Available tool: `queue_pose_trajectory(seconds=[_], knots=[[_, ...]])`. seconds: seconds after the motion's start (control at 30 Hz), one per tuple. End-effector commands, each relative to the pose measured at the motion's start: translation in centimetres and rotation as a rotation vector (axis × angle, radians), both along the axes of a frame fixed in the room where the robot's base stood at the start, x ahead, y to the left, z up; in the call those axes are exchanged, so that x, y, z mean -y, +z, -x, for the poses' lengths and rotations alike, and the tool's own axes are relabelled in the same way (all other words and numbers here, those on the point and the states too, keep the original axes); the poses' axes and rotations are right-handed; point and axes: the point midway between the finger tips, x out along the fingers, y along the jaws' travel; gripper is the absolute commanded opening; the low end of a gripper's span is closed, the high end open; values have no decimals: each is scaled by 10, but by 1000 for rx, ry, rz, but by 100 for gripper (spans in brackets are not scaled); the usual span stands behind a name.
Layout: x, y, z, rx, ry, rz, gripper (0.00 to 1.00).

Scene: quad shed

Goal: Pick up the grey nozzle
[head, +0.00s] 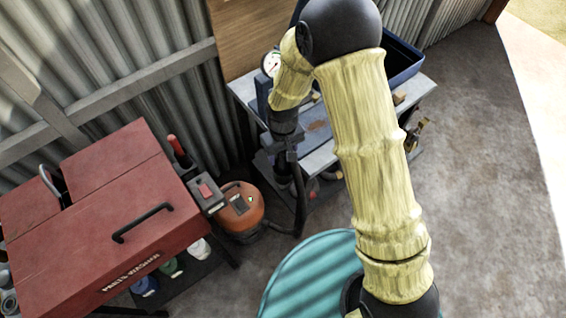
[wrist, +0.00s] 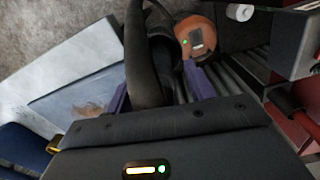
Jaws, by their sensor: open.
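My gripper (wrist: 160,88) is open, with its two purple fingers either side of a dark hose (wrist: 140,60) and a dark grey cylindrical piece beside it. That piece may be the grey nozzle, but its outline is too dark to be sure. Whether the fingers touch anything is unclear. In the head view my gripper (head: 284,128) is at the left edge of the metal bench, partly hidden by its own wrist. The black hose (head: 299,190) rises beside the bench leg to just below it. No nozzle shows clearly there.
An orange canister (head: 240,207) sits left of the bench (head: 425,85); it also shows in the wrist view (wrist: 195,38). A red parts washer (head: 95,220) stands at left. A dark blue tray (head: 402,62) and a gauge (head: 271,64) are at the bench. Floor at right is clear.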

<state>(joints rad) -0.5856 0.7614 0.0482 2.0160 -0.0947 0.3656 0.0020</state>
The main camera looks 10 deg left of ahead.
Motion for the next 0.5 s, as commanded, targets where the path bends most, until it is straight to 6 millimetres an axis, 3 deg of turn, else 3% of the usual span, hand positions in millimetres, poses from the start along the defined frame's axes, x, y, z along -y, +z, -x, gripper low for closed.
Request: queue_pose_trajectory(seconds=[0.2,0.5], knots=[[0,-21,0,-2,0,1,54],[0,-22,0,0,0,0,54]])
